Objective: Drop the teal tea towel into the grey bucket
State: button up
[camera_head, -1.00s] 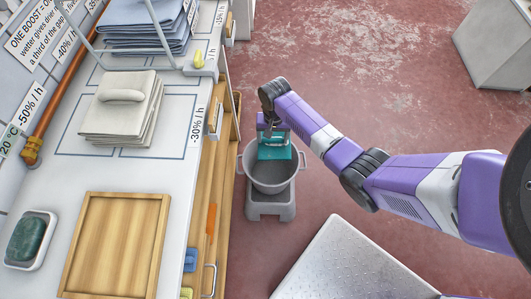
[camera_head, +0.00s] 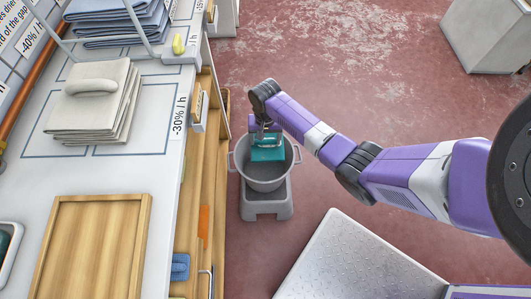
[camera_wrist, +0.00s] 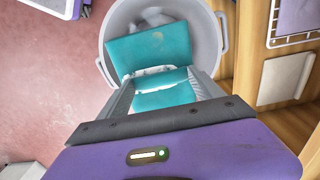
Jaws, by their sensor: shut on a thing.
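The grey bucket (camera_head: 264,184) has two side handles and stands on a grey stool-like block (camera_head: 266,206) on the red floor, beside the counter. The teal tea towel (camera_head: 267,153) hangs from my gripper (camera_head: 266,134) over the bucket's opening. In the wrist view my gripper (camera_wrist: 160,85) is shut on the teal towel (camera_wrist: 150,48), which is folded, with a pale mark on it. Behind the towel the bucket's rim (camera_wrist: 105,60) shows, with some whitish stuff inside. How far the towel's lower edge reaches into the bucket I cannot tell.
A white counter (camera_head: 100,175) with stacked cream cloths (camera_head: 95,105), blue cloths (camera_head: 120,22) and a wooden tray (camera_head: 95,245) runs along the left. Wooden shelves (camera_head: 205,170) lie under its edge, close to the bucket. Red floor is open behind and right of the bucket.

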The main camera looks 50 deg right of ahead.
jog(key=o, duration=1.4)
jog(key=shift+r, duration=0.15)
notch_tip(320, 180, up, 8)
jog(key=shift+f+p, duration=0.2)
jog(key=shift+p, duration=0.75)
